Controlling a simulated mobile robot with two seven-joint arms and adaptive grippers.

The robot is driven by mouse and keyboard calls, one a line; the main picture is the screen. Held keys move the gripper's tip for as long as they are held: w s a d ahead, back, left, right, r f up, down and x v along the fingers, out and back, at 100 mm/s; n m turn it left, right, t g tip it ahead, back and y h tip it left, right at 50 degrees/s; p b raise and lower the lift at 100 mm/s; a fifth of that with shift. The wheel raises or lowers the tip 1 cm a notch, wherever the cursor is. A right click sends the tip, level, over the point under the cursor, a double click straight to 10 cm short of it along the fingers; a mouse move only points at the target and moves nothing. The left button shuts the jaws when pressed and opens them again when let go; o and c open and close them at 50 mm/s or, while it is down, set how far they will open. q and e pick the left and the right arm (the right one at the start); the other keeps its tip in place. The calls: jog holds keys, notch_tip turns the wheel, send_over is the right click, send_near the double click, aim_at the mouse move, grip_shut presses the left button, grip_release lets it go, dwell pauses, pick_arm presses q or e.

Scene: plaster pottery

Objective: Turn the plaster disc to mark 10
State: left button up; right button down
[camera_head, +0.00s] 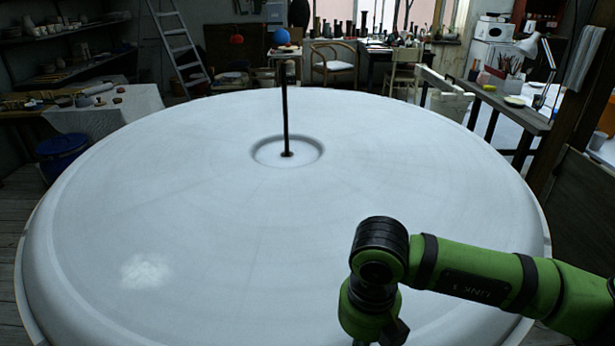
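The plaster disc (220,230) is a large, pale, round slab that fills most of the view. It has a shallow round recess at its middle, with a thin dark rod (286,115) standing upright in it. A pale whitish patch (145,271) shows on its near left surface. I can make out no numbered marks on the disc. My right arm, green and black, reaches in from the right over the near right part of the disc. Its gripper (392,335) is mostly cut off by the bottom edge, so its fingers cannot be judged. My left gripper is not in view.
A blue bin (62,158) stands by the disc's left side, near a cloth-covered table (105,112). A workbench (510,110) with a lamp stands at the right. A ladder, chairs and cluttered desks are behind. The disc's top is otherwise clear.

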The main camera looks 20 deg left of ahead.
jog(key=shift+s+a+f+b, duration=0.2)
jog(key=shift+s+a, duration=0.35)
jog(key=shift+a, duration=0.4)
jog(key=shift+s+a+f+b, duration=0.1)
jog(key=shift+s+a+b, duration=0.35)
jog(key=shift+a, duration=0.45)
jog(key=shift+s+a+f+b, duration=0.15)
jog(key=shift+s+a, duration=0.45)
jog(key=shift+a, duration=0.35)
jog(key=shift+s+a, duration=0.25)
jog(key=shift+a, duration=0.2)
jog(key=shift+s+a+b, duration=0.2)
jog(key=shift+a+b, duration=0.1)
jog(key=shift+a, duration=0.2)
jog(key=shift+s+a+b, duration=0.2)
jog(key=shift+a+b, duration=0.05)
jog(key=shift+a, duration=0.2)
jog(key=shift+s+a+r+b, duration=0.1)
jog(key=shift+s+a+b, duration=0.2)
jog(key=shift+a, duration=0.7)
jog(key=shift+s+a+b, duration=0.15)
jog(key=shift+s+a, duration=0.25)
jog(key=shift+a, duration=0.6)
jog(key=shift+s+a+r, duration=0.1)
jog(key=shift+s+a, duration=0.05)
jog(key=shift+a, duration=0.5)
jog(key=shift+s+a, duration=0.15)
jog(key=shift+a, duration=0.5)
jog(key=shift+b, duration=0.3)
